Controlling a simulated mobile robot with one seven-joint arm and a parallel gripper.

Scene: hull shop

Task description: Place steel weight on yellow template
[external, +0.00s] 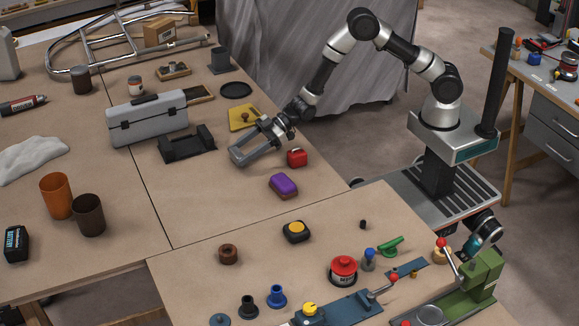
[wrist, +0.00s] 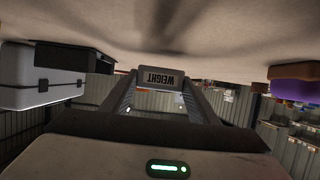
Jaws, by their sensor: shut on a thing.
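My gripper (external: 239,153) is shut on the steel weight (wrist: 161,77), a grey block marked WEIGHT, held between the fingertips in the wrist view. In the external view the weight is small and hard to tell from the grey fingers. I cannot tell whether the weight touches the table. The template is not visible in the wrist view.
A grey toolbox (external: 147,117) and a black cradle (external: 187,146) stand left of my gripper. A red block (external: 297,158) and a purple block (external: 283,184) lie to its right and front. A black disc (external: 236,90) lies behind the template.

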